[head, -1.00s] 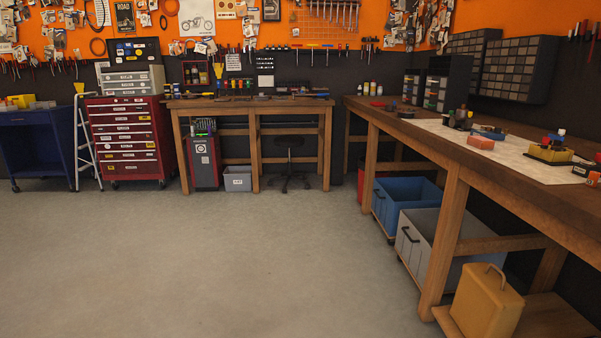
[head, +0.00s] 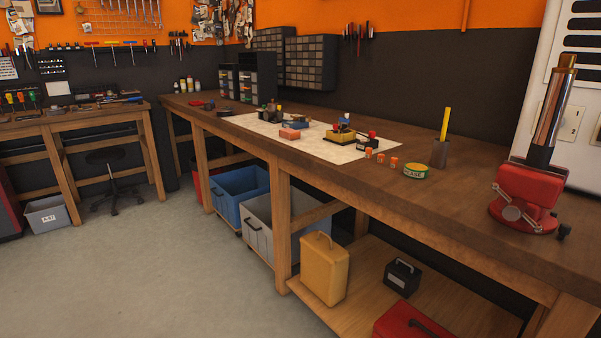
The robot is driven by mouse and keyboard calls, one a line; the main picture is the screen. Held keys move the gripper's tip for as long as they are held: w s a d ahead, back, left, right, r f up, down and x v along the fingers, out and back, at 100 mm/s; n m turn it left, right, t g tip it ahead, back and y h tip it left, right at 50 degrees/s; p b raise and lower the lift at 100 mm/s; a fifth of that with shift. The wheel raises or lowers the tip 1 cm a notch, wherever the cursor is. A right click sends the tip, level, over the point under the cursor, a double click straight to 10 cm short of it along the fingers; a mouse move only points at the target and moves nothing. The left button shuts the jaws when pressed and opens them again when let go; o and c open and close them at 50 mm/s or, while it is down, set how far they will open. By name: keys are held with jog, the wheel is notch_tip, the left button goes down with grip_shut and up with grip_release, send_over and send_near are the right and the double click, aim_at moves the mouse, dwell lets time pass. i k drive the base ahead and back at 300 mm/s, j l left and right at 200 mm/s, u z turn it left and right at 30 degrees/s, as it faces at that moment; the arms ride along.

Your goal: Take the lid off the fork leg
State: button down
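The fork leg (head: 547,122) stands upright, leaning slightly, at the right end of the wooden workbench. It is a dark lower tube with a shiny metal upper tube. Its lid (head: 567,61) appears to be the brass-coloured piece at the top end. The leg is held in a red vise (head: 527,196) on the bench top. My gripper is not in view.
The long workbench (head: 460,215) carries a grease tin (head: 416,170), a cup with a yellow stick (head: 440,150), small orange pots and a white mat (head: 350,152) with parts. A yellow canister (head: 324,270) stands on the lower shelf. Grey floor (head: 150,270) is clear at left.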

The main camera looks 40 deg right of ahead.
aim_at(566, 63)
jog(key=z, duration=1.35)
